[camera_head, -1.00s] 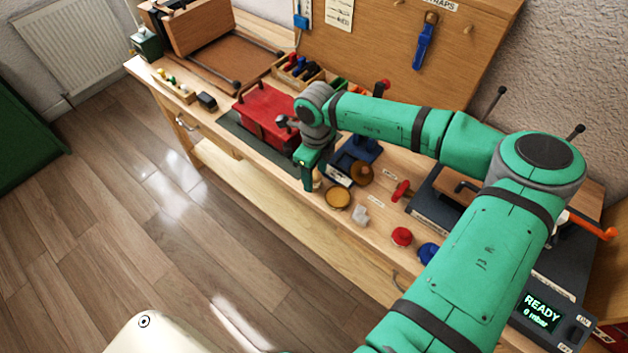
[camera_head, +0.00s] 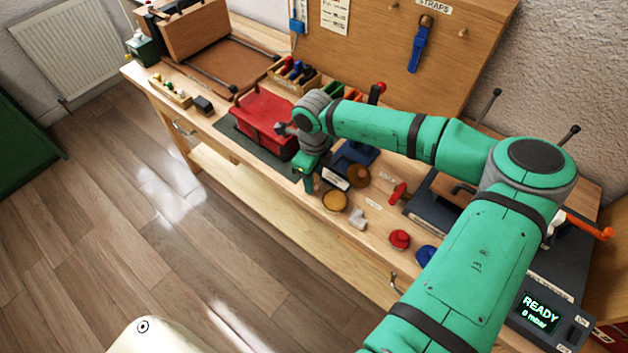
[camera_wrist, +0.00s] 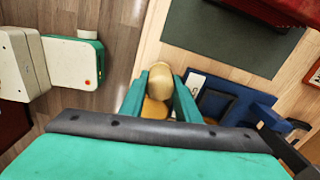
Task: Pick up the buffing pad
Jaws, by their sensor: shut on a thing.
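The buffing pad appears to be a small cream, rounded piece (camera_wrist: 158,79) that sits between my two green fingers in the wrist view. My gripper (camera_wrist: 158,84) is shut on it, with one finger on each side. In the head view my gripper (camera_head: 310,184) is low at the front edge of the workbench, beside the red box. There the cream piece is mostly hidden by the fingers. I cannot tell whether it still touches the bench top.
A round tan disc (camera_head: 334,202) lies just right of my gripper, with a white fitting (camera_head: 357,219) beyond. A red box (camera_head: 262,118) on a dark mat (camera_head: 237,137) stands to the left. A blue stand (camera_head: 352,158) is close behind. The floor in front is clear.

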